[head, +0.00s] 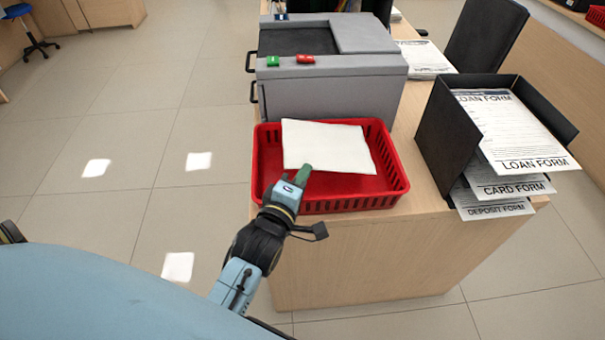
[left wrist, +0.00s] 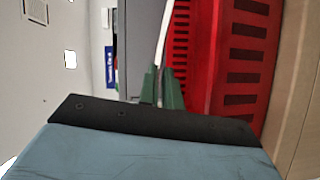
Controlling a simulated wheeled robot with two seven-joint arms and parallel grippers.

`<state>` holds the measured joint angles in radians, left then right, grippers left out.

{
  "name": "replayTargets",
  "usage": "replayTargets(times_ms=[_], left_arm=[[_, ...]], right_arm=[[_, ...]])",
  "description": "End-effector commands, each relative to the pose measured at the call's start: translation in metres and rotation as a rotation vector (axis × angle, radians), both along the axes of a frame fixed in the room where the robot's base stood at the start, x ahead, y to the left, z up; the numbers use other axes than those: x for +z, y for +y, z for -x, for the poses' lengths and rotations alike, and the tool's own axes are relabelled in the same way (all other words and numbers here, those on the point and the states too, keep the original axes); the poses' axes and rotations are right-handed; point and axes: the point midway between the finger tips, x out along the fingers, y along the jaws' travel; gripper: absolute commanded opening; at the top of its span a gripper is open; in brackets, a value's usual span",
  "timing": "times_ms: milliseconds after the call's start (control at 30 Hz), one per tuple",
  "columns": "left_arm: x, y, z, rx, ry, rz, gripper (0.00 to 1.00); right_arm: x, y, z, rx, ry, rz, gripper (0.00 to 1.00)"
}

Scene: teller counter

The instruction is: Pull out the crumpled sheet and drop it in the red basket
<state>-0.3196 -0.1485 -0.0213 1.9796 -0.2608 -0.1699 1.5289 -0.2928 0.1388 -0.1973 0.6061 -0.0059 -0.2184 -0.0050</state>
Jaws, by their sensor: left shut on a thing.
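A white sheet (head: 330,146) is held over the red basket (head: 392,172) in the head view. It looks nearly flat, with slightly uneven edges. My left gripper (head: 301,177) is shut on the sheet's near edge, at the basket's front left. In the left wrist view the green fingers (left wrist: 162,92) pinch the sheet (left wrist: 164,35), which shows edge-on, beside the slotted wall of the red basket (left wrist: 225,70). Whether the sheet touches the basket floor cannot be told. My right gripper is not in view.
A grey machine (head: 335,85) with a green and a red button stands behind the basket on the wooden counter (head: 385,245). A black form rack (head: 450,130) with loan, card and deposit forms stands to the right. Open floor lies to the left.

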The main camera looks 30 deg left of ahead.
Motion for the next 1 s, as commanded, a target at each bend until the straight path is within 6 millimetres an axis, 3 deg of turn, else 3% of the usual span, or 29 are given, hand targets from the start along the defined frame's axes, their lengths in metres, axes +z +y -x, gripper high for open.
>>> replayTargets(times_ms=[467,500,667,1000], left_arm=[[-0.0014,0.0001,-0.0003,0.001,-0.001,0.0,0.0],[-0.0014,0.0001,-0.0003,0.001,-0.001,0.0,0.09],[-0.0015,0.0001,-0.0003,0.001,-0.001,0.0,0.3],[-0.0014,0.0,0.0021,0.001,0.001,0.001,0.32]], right_arm=[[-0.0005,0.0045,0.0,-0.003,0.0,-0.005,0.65],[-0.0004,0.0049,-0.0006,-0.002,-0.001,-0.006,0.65],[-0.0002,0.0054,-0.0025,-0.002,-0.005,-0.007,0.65],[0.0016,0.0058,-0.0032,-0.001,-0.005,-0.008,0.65]])
